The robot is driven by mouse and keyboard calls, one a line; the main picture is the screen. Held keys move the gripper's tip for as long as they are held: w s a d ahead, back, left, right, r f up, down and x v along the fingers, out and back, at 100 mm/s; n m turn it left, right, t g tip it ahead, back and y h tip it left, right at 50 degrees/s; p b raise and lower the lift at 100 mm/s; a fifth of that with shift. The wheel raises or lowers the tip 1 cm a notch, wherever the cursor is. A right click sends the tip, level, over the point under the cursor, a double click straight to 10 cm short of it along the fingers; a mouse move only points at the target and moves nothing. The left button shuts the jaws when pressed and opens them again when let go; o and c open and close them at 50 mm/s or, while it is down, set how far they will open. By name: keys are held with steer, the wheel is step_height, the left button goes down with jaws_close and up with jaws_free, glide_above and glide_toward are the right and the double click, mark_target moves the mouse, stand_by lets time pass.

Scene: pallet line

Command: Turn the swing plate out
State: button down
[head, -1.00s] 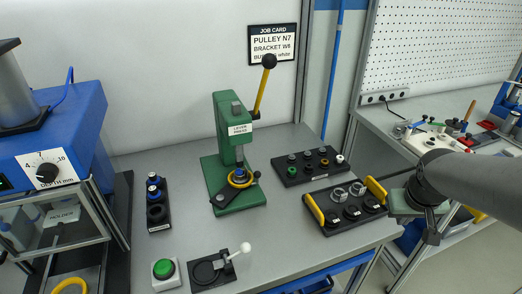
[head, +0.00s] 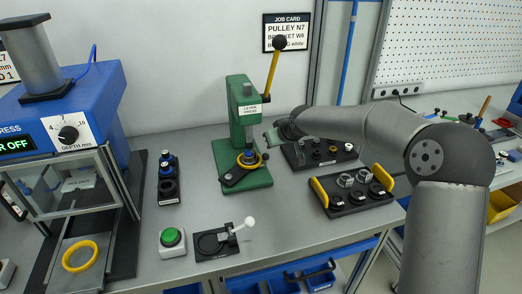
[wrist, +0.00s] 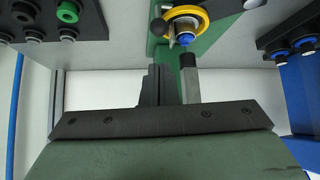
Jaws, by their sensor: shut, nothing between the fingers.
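The green lever press (head: 242,108) stands mid-bench. A small dark knob (head: 265,157) shows at the plate's right side. My gripper (head: 266,145) is shut and empty, just right of the press and close to the knob. In the wrist view the fingers (wrist: 174,70) point towards the yellow ring (wrist: 183,24) and blue part (wrist: 185,40). I cannot tell whether they touch the knob.
The press lever (head: 271,72) rises above my gripper. A dark rack of small parts (head: 300,160) lies beneath my arm, with a yellow-handled tray (head: 335,207) in front. A green button (head: 172,237) and dark fixture (head: 210,243) stand at the front. Bare bench lies between.

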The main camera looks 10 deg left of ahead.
steer(key=p+x, duration=0.2)
steer(key=x, duration=0.8)
steer(key=shift+s+d+f+b, duration=0.1)
steer(key=shift+s+b, duration=0.05)
steer(key=shift+b, duration=0.45)
